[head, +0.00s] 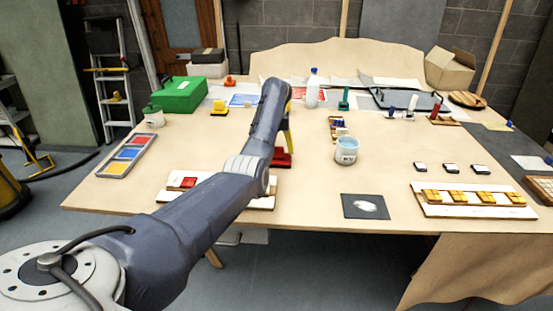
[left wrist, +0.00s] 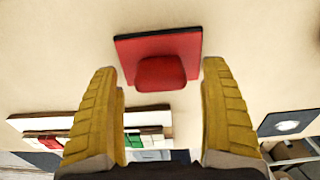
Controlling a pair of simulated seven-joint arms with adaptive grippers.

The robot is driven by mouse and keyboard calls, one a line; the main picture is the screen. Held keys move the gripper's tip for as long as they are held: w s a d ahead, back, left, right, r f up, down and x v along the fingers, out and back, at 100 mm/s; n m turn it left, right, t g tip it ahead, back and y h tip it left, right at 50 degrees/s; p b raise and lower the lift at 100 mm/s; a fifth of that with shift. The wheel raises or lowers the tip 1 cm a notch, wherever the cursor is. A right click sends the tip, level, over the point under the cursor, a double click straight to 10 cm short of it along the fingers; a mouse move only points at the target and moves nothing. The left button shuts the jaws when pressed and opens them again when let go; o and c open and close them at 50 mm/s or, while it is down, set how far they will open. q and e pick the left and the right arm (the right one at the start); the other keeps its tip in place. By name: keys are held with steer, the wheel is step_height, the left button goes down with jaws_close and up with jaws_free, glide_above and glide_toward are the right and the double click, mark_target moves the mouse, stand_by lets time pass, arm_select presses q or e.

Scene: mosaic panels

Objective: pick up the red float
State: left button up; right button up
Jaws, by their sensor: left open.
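The red float (head: 282,160) lies on the table just past the end of my left arm in the head view, partly hidden by that arm. In the left wrist view the red float (left wrist: 160,60) shows as a flat red plate with a dark edge and a raised red handle. My left gripper (left wrist: 162,82) is open, its two yellow fingers apart, with the float's handle ahead of and between the fingertips. Nothing is held in it. In the head view the yellow fingers (head: 289,132) show above the float. My right gripper is not in view.
A white bucket (head: 346,152) stands right of the float. A white panel with red tiles (head: 183,183) lies nearer, partly behind my arm; a dark square with white powder (head: 365,206) lies front right. A panel of yellow tiles (head: 472,212) is far right.

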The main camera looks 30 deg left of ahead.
arm_select(q)
steer(key=c, duration=1.5)
steer(key=shift+o, duration=0.2)
steer(key=shift+r, duration=0.15)
step_height(320, 180, up, 7)
steer(key=shift+r, duration=0.2)
steer(key=shift+w+r, duration=0.15)
steer(key=shift+r, duration=0.6)
steer(key=shift+d+r, duration=0.15)
steer(key=shift+r, duration=0.5)
step_height(320, 180, up, 8)
glide_above(277, 146)
steer(key=shift+s+f, duration=0.2)
steer(key=shift+s, duration=0.1)
